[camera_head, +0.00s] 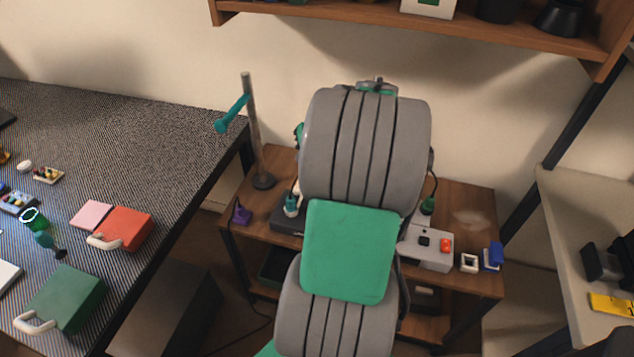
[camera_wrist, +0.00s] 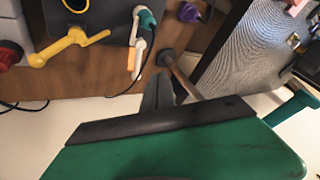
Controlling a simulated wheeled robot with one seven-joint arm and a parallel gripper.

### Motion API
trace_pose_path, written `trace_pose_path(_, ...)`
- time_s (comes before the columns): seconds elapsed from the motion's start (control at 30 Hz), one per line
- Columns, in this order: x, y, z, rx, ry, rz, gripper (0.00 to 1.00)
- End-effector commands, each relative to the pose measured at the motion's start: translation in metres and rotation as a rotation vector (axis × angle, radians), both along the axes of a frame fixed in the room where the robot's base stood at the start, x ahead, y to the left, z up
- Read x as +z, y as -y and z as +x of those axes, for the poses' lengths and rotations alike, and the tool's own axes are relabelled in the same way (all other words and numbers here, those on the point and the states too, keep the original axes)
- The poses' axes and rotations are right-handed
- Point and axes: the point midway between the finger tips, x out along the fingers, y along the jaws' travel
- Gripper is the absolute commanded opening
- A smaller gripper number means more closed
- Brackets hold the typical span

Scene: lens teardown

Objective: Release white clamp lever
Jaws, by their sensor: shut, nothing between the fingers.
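The white clamp lever (camera_wrist: 138,58) shows in the wrist view, hanging below a teal part (camera_wrist: 146,20) beside a dark block. In the head view a small white piece (camera_head: 297,188) above a teal part (camera_head: 291,204) shows at the left edge of my arm; it seems to be the same lever. My gripper (camera_wrist: 160,80) shows in the wrist view with its dark fingers together and empty. Its tips lie just right of and below the lever in the picture; I cannot tell whether they touch it. In the head view my arm hides the gripper.
A metal post (camera_head: 253,130) with a teal arm stands left of my arm on the wooden bench (camera_head: 468,205). A yellow lever (camera_wrist: 72,42) and a red knob (camera_wrist: 10,55) lie to the left in the wrist view. A purple part (camera_head: 241,214) sits near the bench's left edge.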

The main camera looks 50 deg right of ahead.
Motion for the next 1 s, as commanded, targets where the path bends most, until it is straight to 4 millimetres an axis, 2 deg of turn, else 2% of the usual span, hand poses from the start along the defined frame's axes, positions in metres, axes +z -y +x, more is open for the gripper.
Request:
trace_pose_path(0.03,-0.033,0.040,-0.018,-0.068,0.034,0.028,0.00)
trace_pose_path(0.1,-0.049,0.076,-0.037,-0.128,0.081,0.049,0.00)
trace_pose_path(0.2,-0.059,0.105,-0.055,-0.176,0.125,0.063,0.00)
trace_pose_path(0.23,-0.060,0.109,-0.058,-0.183,0.132,0.064,0.00)
trace_pose_path(0.53,-0.058,0.111,-0.060,-0.187,0.138,0.065,0.00)
trace_pose_path(0.67,-0.064,0.111,-0.055,-0.186,0.137,0.067,0.00)
trace_pose_path(1.0,-0.116,0.110,-0.012,-0.184,0.136,0.068,0.00)
